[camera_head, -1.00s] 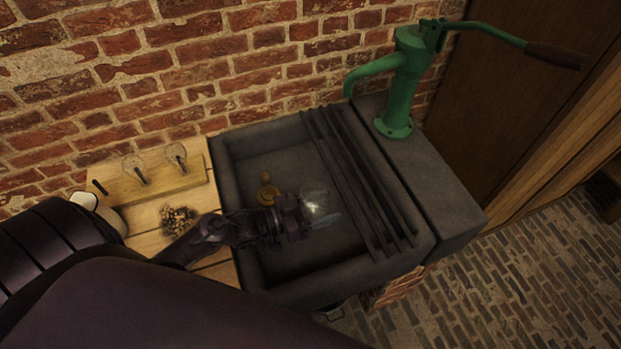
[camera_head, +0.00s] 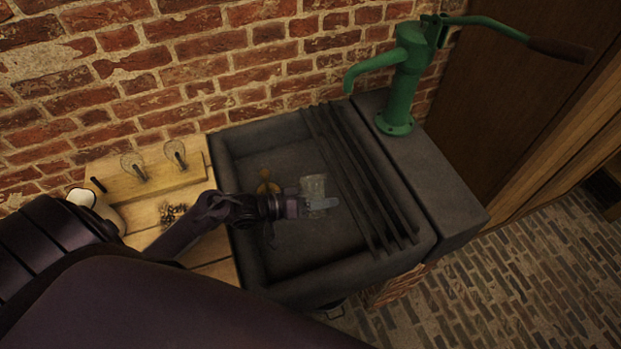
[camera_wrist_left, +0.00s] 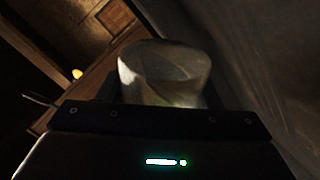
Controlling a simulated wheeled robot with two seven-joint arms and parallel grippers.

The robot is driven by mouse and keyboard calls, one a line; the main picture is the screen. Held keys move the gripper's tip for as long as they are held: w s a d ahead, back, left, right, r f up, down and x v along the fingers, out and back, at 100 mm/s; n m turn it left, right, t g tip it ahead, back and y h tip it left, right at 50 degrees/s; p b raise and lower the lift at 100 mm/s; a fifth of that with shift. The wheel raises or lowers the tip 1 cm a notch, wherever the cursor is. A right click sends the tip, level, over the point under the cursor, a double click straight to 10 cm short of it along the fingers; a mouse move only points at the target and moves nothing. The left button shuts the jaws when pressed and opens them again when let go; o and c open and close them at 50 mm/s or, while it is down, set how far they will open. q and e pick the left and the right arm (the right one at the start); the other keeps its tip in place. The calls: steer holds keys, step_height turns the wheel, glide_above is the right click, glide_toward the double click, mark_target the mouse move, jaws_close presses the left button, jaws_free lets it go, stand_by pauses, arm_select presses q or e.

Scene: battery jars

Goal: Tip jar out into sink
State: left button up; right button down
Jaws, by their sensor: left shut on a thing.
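My left gripper (camera_head: 312,204) reaches in from the left over the dark stone sink (camera_head: 290,258). It is shut on a clear glass jar (camera_head: 313,184), which is held above the basin. The jar also shows in the left wrist view (camera_wrist_left: 165,72), just beyond the gripper's edge, its rim facing away; its contents are too dim to tell. A brass drain piece (camera_head: 266,186) shows in the basin, left of the jar. My right gripper is not in view.
Dark bars (camera_head: 362,185) lie across the sink's right part. A green hand pump (camera_head: 402,85) stands on the ledge at right. A wooden block (camera_head: 155,181) with two glass jars (camera_head: 174,153) and a dark bristly clump (camera_head: 173,213) sit on the wooden counter at left.

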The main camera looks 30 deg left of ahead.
mark_target(320, 189)
arm_select(q)
steer(key=shift+d+f+n+g, duration=0.1)
steer(key=shift+f+n+g, duration=0.15)
steer(key=shift+n, duration=0.35)
steer(key=shift+f+n+g, duration=0.15)
steer(key=shift+n+g, duration=0.2)
steer(key=shift+n, duration=0.25)
steer(key=shift+r+n, duration=0.2)
steer(key=shift+n, duration=0.1)
steer(key=shift+r+n+h, duration=0.25)
steer(key=shift+n+h, duration=0.05)
steer(key=shift+r, duration=0.1)
steer(key=shift+w+a+r+n+g, duration=0.35)
steer(key=shift+w+n+g, duration=0.15)
steer(key=shift+n, duration=0.1)
steer(key=shift+w+a+r+n+g+h+p, duration=0.15)
steer(key=shift+r+n+p, duration=0.3)
steer(key=shift+p, duration=0.3)
steer(key=shift+r+n+g+h+p, duration=0.15)
steer(key=shift+r+n+p, duration=0.1)
steer(key=shift+n+p, duration=0.4)
steer(key=shift+r+p, duration=0.2)
steer(key=shift+p, duration=0.2)
